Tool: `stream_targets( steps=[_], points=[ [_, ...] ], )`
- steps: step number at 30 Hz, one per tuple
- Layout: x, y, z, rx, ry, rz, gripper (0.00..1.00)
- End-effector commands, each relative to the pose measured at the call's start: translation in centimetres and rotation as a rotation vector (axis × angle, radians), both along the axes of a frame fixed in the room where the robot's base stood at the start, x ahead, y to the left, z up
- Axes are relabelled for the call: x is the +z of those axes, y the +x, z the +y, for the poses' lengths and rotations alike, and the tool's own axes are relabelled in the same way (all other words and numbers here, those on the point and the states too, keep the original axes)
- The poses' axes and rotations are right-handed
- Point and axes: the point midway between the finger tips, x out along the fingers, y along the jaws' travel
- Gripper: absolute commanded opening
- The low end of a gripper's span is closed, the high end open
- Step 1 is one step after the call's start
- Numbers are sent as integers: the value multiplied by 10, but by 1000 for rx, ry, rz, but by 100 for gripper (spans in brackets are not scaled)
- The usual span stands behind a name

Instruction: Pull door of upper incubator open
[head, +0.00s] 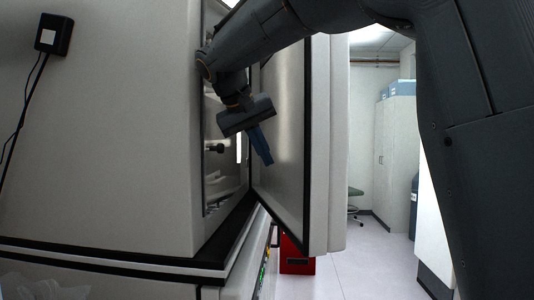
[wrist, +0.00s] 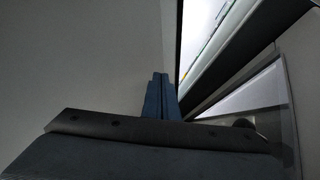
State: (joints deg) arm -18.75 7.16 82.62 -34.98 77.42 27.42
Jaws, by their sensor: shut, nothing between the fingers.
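The upper incubator (head: 120,130) is a large pale cabinet at the left in the head view. Its door (head: 290,125) stands partly open, hinged away from me, with its metallic inner face showing. My gripper (head: 264,158) has blue fingers, is shut and empty, and is in the gap between the cabinet front and the door's inner face. In the wrist view the shut fingers (wrist: 161,97) point at a plain grey surface, with a dark-edged panel to the right. I cannot tell whether the fingers touch the door.
A lower unit (head: 100,275) with a dark-edged top sits beneath the incubator. A red box (head: 298,262) stands on the floor behind the door. White cabinets (head: 395,150) and a stool (head: 355,200) are farther back. Pale floor (head: 365,265) is clear to the right of the door.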

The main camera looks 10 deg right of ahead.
Motion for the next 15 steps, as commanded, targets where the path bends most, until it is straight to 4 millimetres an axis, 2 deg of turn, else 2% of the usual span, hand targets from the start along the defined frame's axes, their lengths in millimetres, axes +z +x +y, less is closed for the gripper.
stream_targets(
  steps=[11,15],
  points=[
    [-58,28,-34,0,-1,4,0],
    [-55,28,-55,0,0,0,0]
  ],
)
